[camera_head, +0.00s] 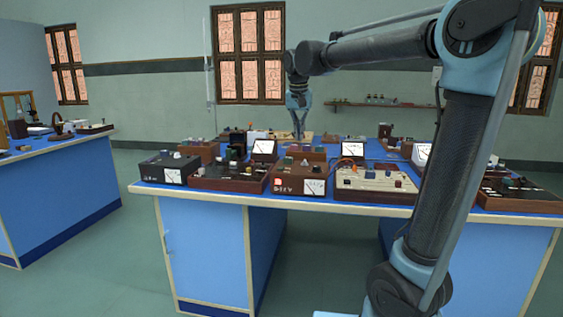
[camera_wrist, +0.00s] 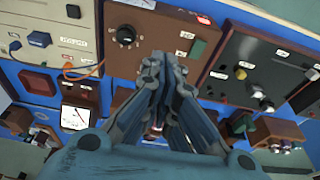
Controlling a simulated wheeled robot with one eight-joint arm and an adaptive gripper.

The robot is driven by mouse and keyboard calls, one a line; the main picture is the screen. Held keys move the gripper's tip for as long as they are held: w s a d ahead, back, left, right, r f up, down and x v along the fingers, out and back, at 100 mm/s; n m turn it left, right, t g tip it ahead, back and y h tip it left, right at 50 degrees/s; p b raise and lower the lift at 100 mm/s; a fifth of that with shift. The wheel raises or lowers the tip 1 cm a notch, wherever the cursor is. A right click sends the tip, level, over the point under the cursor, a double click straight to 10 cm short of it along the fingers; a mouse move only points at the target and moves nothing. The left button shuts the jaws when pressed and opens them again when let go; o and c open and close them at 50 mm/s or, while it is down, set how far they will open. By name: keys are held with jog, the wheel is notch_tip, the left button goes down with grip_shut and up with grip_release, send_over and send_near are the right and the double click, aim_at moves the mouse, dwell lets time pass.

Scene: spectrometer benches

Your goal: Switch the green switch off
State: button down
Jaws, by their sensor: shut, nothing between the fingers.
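A dark green switch-like block (camera_wrist: 197,48) sits on the top of a brown instrument box (camera_wrist: 150,70) in the wrist view. In the head view the same box (camera_head: 315,177) stands at the bench's front edge, with a small greenish piece (camera_head: 288,160) on its top. Whether the switch is on or off cannot be told. My gripper (camera_head: 299,137) is shut and empty, pointing down above the bench, behind the box in the head view. In the wrist view my gripper (camera_wrist: 163,60) appears over the box, beside the green block, with a gap between them.
A cream panel (camera_head: 375,183) with an orange wire stands right of the box, and a dark panel (camera_head: 230,177) stands left. White-faced meters (camera_head: 264,147) and several other instruments crowd the blue bench (camera_head: 150,187). A red lit part (camera_head: 278,182) shows on the box's front.

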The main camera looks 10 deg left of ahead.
jog(key=v, duration=0.2)
send_over(281, 168)
jog(key=shift+s+a, duration=0.15)
jog(key=shift+s, duration=0.1)
jog(key=x, duration=0.8)
jog(key=s+x, duration=0.1)
jog(key=x, duration=0.4)
jog(key=shift+f, duration=0.1)
jog(key=shift+s+f, duration=0.1)
jog(key=shift+f, duration=0.4)
